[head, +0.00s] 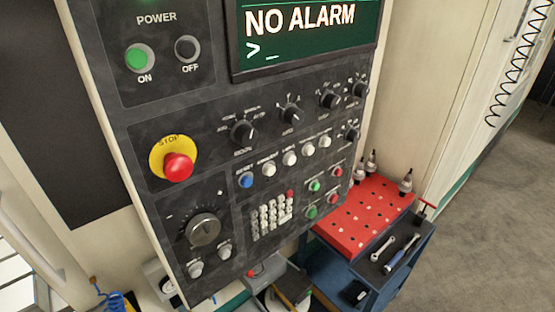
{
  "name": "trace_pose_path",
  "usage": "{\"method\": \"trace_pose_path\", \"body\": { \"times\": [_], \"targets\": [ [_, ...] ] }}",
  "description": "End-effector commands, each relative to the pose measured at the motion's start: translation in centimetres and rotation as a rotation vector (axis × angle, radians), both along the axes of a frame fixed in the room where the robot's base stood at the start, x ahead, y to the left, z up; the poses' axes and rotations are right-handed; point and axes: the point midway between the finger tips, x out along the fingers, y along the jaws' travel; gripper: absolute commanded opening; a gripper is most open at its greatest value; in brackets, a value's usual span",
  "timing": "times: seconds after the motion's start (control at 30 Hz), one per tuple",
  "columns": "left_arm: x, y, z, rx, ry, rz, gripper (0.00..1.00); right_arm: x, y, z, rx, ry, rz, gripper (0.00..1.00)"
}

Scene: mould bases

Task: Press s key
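A dark machine control panel (220,130) fills the middle of the head view, tilted in the picture. A keypad (270,218) of small pale keys sits in its lower part, with a red key at its top right. The key labels are too small to read, so I cannot tell which one is the s key. The screen (300,35) above reads "NO ALARM" with a ">_" prompt below it. Neither of my grippers is in view.
A red stop button (178,166) with a yellow ring and a large dial (203,229) are left of the keypad. Round push buttons and knobs sit above and right. A blue cart (375,275) with a red top and tools stands at right. Grey floor (490,220) lies clear beyond.

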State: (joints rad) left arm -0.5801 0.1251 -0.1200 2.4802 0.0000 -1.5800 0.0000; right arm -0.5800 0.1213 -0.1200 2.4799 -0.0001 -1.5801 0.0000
Motion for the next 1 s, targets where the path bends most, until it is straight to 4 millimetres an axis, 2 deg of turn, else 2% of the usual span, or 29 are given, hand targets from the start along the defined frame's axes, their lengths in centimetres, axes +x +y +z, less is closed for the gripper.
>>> {"method": "trace_pose_path", "body": {
  "times": [0.03,0.23,1.0],
  "targets": [
    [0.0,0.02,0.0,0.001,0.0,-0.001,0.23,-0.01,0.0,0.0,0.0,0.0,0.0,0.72],
    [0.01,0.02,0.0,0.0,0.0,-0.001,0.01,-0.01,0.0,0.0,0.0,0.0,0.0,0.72],
    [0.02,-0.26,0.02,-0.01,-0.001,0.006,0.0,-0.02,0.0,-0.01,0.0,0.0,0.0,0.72]
  ]
}}
